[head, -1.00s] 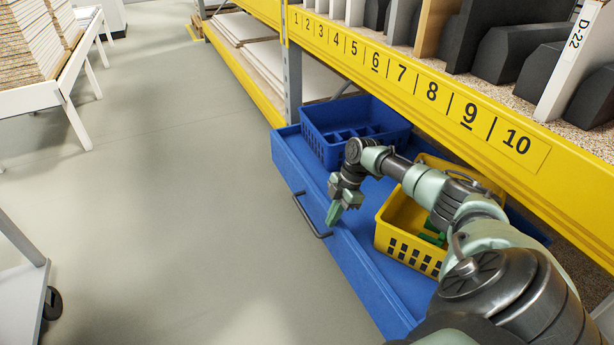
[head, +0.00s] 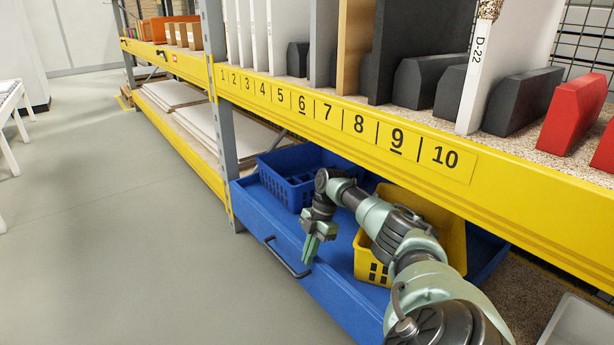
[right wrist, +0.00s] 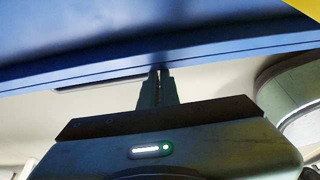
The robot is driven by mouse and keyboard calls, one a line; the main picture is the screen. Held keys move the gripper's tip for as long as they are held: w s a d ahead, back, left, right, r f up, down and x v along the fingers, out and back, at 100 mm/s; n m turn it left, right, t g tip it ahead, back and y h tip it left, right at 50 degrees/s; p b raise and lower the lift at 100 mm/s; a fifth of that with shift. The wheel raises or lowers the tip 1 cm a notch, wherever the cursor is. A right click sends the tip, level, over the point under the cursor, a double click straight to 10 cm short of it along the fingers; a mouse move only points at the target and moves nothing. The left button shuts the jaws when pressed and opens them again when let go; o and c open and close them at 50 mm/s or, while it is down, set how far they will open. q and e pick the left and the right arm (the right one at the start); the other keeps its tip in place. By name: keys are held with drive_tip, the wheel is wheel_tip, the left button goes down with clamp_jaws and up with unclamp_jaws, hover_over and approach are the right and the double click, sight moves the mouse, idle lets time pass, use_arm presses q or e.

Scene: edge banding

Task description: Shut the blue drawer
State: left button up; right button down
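The blue drawer (head: 335,298) is pulled out from under the yellow shelf beam, with a dark bar handle (head: 287,260) on its front. It holds a blue basket (head: 290,192) and a yellow basket (head: 371,266). My right gripper (head: 311,250) points down by the drawer's front, just right of the handle. In the right wrist view, its fingers (right wrist: 158,85) are together with nothing visible between them. Their tips appear against the blue drawer edge (right wrist: 60,72); I cannot tell whether they touch. My left gripper is not in view.
The yellow shelf beam (head: 330,118), numbered 1 to 10, runs above the drawer, with boards and dark blocks on the shelf. A grey upright (head: 218,130) stands at the drawer's left end. The floor (head: 120,250) left of the drawer is clear.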

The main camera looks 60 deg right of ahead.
drive_tip(key=shift+s+d+r, duration=0.1)
drive_tip(key=shift+s+d, duration=0.1)
drive_tip(key=shift+d, duration=0.25)
drive_tip(key=shift+w+a+r+p, duration=0.1)
drive_tip(key=shift+a+p, duration=0.35)
drive_tip(key=shift+p, duration=0.05)
drive_tip(key=w+a+p, duration=0.2)
drive_tip(key=w+a, duration=0.1)
drive_tip(key=a, duration=0.7)
drive_tip(key=w+a+p, duration=0.2)
drive_tip(key=w+a, duration=0.1)
drive_tip(key=a, duration=0.7)
drive_tip(key=w+a+p, duration=0.2)
drive_tip(key=w+a, duration=0.2)
drive_tip(key=a, duration=0.7)
drive_tip(key=shift+f+p, duration=0.2)
drive_tip(key=shift+p, duration=0.15)
